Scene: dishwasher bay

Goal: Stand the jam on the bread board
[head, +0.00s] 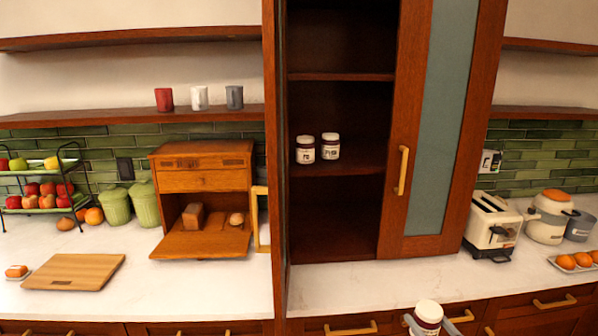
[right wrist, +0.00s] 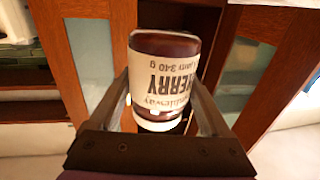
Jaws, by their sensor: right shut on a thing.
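The jam jar (head: 428,312) is dark red with a white lid and a pale label, and it stands upright at the bottom edge of the head view. My right gripper (head: 428,322) is shut on it, with one finger on each side. In the right wrist view the jar (right wrist: 163,80) sits between the fingers, its label upside down and partly reading "ERRY" and "340 g". The bread board (head: 75,272) is a bare wooden board on the left counter, far to the left of the jar. My left gripper is not in view.
Two similar jars (head: 317,148) stand on a shelf in the open cabinet (head: 335,240). A bread box (head: 203,170) with its flap down is right of the board. A toaster (head: 490,225) stands at right. The counter before the cabinet is clear.

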